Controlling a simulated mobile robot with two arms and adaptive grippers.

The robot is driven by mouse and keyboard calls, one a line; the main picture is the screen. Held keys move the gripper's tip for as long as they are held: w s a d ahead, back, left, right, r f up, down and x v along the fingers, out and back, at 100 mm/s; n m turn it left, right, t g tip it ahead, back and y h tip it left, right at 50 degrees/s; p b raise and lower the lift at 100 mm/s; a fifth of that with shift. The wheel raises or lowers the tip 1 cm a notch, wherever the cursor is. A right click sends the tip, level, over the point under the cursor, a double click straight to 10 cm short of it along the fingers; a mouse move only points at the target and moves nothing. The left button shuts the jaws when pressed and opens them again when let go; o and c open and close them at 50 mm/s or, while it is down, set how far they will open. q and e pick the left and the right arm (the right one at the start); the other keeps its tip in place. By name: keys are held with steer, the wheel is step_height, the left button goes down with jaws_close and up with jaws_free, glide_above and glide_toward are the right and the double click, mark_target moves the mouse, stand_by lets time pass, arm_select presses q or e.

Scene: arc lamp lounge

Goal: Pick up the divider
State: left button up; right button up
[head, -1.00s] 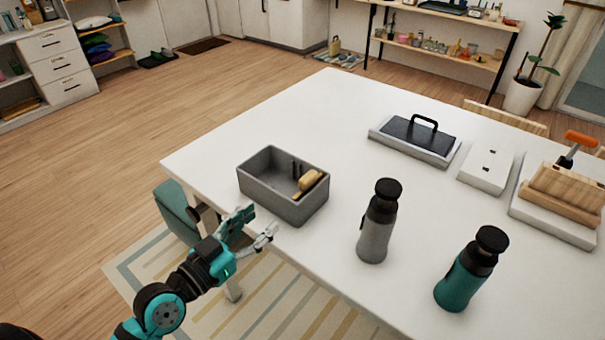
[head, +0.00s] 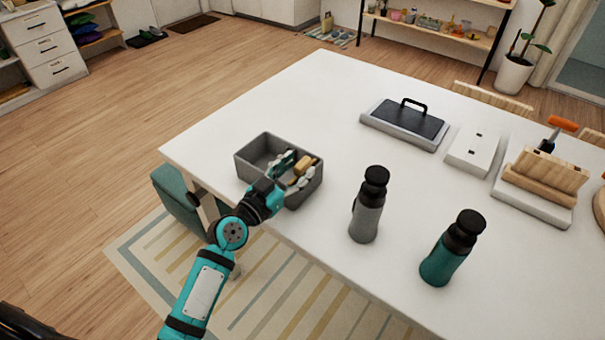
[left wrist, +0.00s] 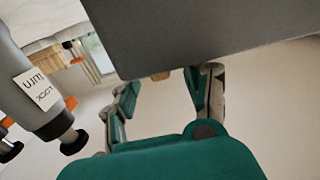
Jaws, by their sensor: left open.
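A grey open box (head: 247,160) stands near the left front edge of the white table. A small tan piece (head: 305,163) shows inside it; I cannot tell whether this is the divider or part of it. My left gripper (head: 292,172) is open over the box's near side, its fingers on either side of the tan piece's near end. In the left wrist view my open fingers (left wrist: 168,95) are below a large grey wall (left wrist: 200,35), with a bit of tan (left wrist: 160,75) peeking out between them. My right gripper is not in view.
A grey bottle (head: 365,215) stands close to the right of the box, a teal bottle (head: 443,265) further right. Behind are a dark-topped tray with a handle (head: 405,125), a white plate (head: 474,150) and a wooden block (head: 545,170). The table's back left is clear.

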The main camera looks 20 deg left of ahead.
arm_select(q)
steer(key=shift+x, duration=1.5)
steer(key=shift+a+f, duration=0.1)
jaws_close()
